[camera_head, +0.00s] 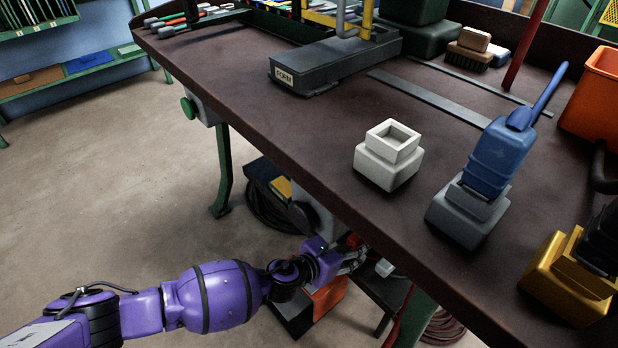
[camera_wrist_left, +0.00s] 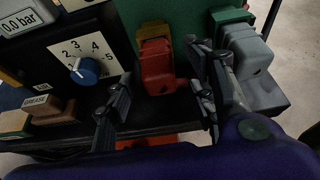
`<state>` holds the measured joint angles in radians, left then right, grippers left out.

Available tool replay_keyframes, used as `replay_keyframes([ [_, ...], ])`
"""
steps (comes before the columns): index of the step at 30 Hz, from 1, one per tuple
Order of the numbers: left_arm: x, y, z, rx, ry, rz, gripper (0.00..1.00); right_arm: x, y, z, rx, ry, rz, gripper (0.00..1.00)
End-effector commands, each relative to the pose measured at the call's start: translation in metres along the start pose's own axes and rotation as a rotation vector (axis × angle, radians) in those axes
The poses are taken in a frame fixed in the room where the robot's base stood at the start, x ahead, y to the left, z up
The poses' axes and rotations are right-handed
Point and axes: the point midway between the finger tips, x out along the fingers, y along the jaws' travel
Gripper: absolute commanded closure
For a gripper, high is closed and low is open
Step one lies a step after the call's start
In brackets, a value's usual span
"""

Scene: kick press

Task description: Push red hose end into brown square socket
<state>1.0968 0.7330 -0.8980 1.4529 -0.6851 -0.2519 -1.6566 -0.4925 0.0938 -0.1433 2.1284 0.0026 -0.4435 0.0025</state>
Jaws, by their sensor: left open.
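The red hose end (camera_wrist_left: 157,68) is a blocky piece in the upper middle of the left wrist view. It meets a yellowish-brown square piece (camera_wrist_left: 154,30), which looks like the brown socket; how deep it sits in there I cannot tell. A small red part (camera_head: 354,241) beneath the table edge in the head view may be the same hose end. My left gripper (camera_wrist_left: 160,97) is open, its fingers spread either side of the red hose end, without visible contact. In the head view the left gripper (camera_head: 352,261) reaches below the bench. My right gripper is not in view.
A grey hose end (camera_wrist_left: 246,52) at a green socket (camera_wrist_left: 232,18) is close to the right finger. A blue dial (camera_wrist_left: 84,72) is left. On the bench (camera_head: 300,135) stand a white empty socket (camera_head: 376,166), a blue hose end (camera_head: 497,155) in a grey socket, and a yellow socket (camera_head: 560,285).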

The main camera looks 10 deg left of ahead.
Motion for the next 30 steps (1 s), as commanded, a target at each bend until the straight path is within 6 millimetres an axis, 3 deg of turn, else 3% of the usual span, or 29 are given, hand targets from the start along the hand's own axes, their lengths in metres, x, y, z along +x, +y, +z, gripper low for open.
replay_keyframes([
  [3,0.0093,0.0012,0.007,0.004,-0.009,0.0,0.5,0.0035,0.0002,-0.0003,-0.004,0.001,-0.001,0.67],
  [11,0.0104,0.0012,0.0086,0.004,-0.01,0.0,0.5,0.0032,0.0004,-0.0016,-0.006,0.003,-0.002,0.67],
  [23,0.0104,0.0012,0.0088,0.004,-0.01,0.0,0.99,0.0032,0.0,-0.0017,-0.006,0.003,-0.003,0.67],
  [30,0.0094,0.0011,0.0089,0.003,-0.011,0.0,0.99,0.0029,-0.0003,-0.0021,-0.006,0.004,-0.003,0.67],
])
